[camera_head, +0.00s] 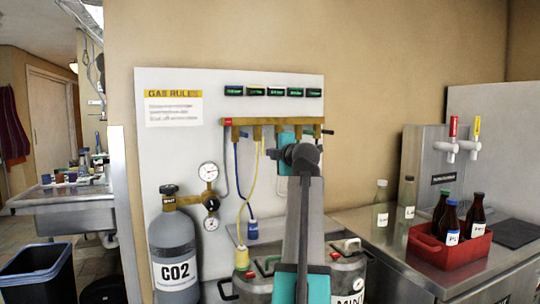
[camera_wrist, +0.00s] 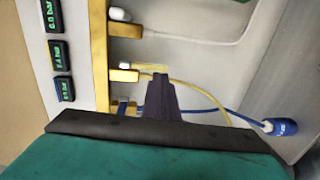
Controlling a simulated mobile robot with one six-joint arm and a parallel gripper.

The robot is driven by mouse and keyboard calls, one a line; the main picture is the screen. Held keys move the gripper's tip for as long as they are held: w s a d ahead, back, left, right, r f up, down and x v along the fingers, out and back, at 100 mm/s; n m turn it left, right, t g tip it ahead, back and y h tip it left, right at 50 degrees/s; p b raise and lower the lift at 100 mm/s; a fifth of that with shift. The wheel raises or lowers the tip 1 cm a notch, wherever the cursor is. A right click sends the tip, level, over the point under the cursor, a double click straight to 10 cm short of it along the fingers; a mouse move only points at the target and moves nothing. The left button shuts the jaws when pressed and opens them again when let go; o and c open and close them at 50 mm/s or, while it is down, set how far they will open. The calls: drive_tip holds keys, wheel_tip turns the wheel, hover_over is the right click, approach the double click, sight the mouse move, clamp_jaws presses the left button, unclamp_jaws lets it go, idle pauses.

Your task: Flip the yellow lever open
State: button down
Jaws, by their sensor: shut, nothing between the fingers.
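The brass manifold (camera_head: 247,121) is fixed across the white wall panel, with several outlets below it. In the wrist view the manifold (camera_wrist: 99,60) runs up and down at the left. A small pale yellow lever-like piece (camera_wrist: 124,66) sits at its middle outlet, beside the yellow hose (camera_wrist: 200,90); how far it is turned is hard to tell. My gripper (camera_wrist: 160,76) is shut and empty, its tips just right of that piece; I cannot tell whether they touch. In the head view my arm hides the fingertips and part of the manifold.
A CO2 cylinder (camera_head: 173,250) with gauges stands left, and metal kegs (camera_head: 346,268) stand below the panel. A blue hose (camera_wrist: 195,111) lies close to my fingers. Two taps, one with a yellow handle (camera_head: 477,126), and a red bottle crate (camera_head: 428,241) are at right.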

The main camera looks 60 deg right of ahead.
drive_tip(key=f+v, duration=0.1)
drive_tip(key=v, duration=0.8)
drive_tip(key=shift+a, duration=0.2)
drive_tip(key=shift+s+p, duration=0.1)
drive_tip(key=shift+p, duration=0.2)
